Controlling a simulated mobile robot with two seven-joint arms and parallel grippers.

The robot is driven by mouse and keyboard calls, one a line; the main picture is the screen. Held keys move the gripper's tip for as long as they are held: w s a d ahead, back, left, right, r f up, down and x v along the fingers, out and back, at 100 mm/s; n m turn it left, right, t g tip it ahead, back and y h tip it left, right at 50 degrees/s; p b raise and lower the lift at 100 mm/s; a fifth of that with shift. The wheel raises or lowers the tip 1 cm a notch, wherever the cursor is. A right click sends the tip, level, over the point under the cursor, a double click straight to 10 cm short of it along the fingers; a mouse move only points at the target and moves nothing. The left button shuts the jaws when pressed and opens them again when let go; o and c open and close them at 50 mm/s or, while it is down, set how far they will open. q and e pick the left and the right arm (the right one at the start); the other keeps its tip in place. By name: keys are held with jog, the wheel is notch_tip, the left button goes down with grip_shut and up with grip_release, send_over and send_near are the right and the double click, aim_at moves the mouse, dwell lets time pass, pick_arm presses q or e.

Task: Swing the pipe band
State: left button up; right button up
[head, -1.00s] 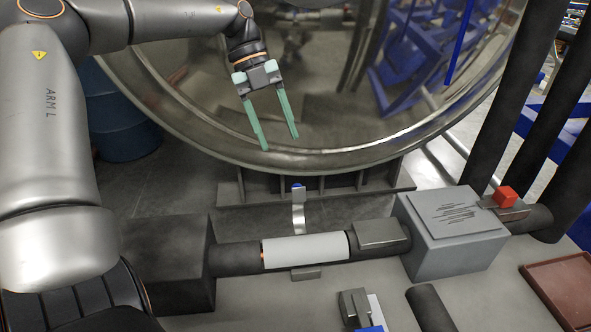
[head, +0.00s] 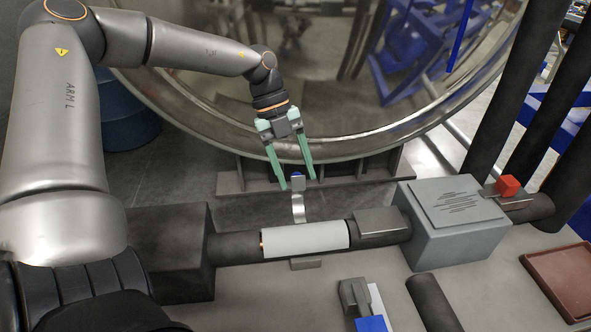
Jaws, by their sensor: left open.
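The pipe band (head: 298,208) is a curved, shiny metal strip. It stands up from behind the pale sleeve (head: 305,239) on the dark pipe, and its upper end has a grey tab with a blue spot (head: 297,175). My left gripper (head: 298,183) has green fingers pointing down and is open. In the picture its fingertips lie on either side of the band's upper end; I cannot tell whether they touch it. My right gripper is not in view.
A grey box (head: 455,222) with a red-knobbed valve (head: 508,186) stands right of the sleeve. A dark block (head: 170,255) is at the left. A large shiny round vessel (head: 340,110) fills the back. A brown tray (head: 562,280) lies at the right.

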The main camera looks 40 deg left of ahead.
pick_arm(q)
jog(key=shift+d+f, duration=0.1)
jog(key=shift+f, duration=0.1)
grip_shut()
dwell(0.4)
jog(key=shift+w+r, duration=0.1)
jog(key=shift+r, duration=0.05)
dwell(0.8)
